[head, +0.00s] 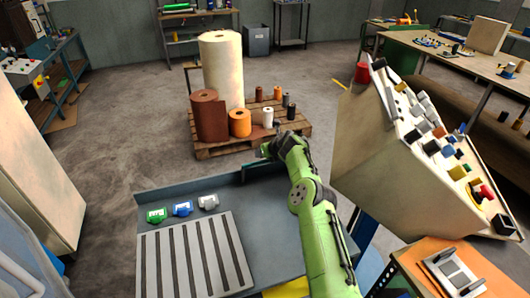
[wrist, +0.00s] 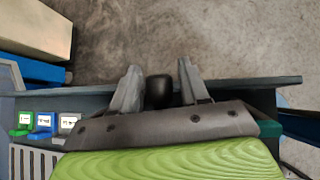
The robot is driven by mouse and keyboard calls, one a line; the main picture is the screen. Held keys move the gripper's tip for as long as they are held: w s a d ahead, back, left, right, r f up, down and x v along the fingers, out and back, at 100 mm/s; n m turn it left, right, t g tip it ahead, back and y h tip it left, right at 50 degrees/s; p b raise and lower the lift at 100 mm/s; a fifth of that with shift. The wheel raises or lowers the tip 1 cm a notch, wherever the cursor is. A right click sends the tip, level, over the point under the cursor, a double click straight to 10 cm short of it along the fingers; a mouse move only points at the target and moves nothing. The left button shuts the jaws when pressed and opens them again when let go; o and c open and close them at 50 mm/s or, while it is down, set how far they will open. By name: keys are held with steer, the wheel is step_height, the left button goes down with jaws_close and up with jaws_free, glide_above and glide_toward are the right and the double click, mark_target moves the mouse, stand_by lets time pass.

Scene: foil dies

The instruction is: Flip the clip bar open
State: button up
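A teal bar (head: 258,171), which looks like the clip bar, lies along the back right of the grey bench (head: 165,195), partly behind my arm. In the wrist view a teal end (wrist: 269,129) shows beside the gripper's right side. My gripper (head: 266,152) is over the bench's back edge, close to the bar. In the wrist view my gripper's (wrist: 160,82) two fingers are spread, with a dark rounded knob (wrist: 158,92) between them. The right finger is apart from the knob; contact at the left finger is unclear. Whether the knob belongs to the bar is hidden.
Green (head: 157,215), blue (head: 182,208) and grey (head: 208,202) labelled blocks sit on the bench by a slotted plate (head: 195,258). A pallet (head: 210,150) with rolls stands behind. A tilted control console (head: 365,150) is close on the right.

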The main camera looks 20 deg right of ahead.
steer(key=shift+o, duration=0.2)
steer(key=shift+w, duration=0.15)
steer(key=shift+r, duration=0.1)
steer(key=shift+s+d+r, duration=0.25)
steer(key=shift+s+r, duration=0.15)
steer(key=shift+s, duration=0.1)
steer(key=b+v, duration=0.1)
steer(key=v, duration=1.3)
steer(key=shift+s, duration=0.25)
steer(key=shift+a+r, duration=0.1)
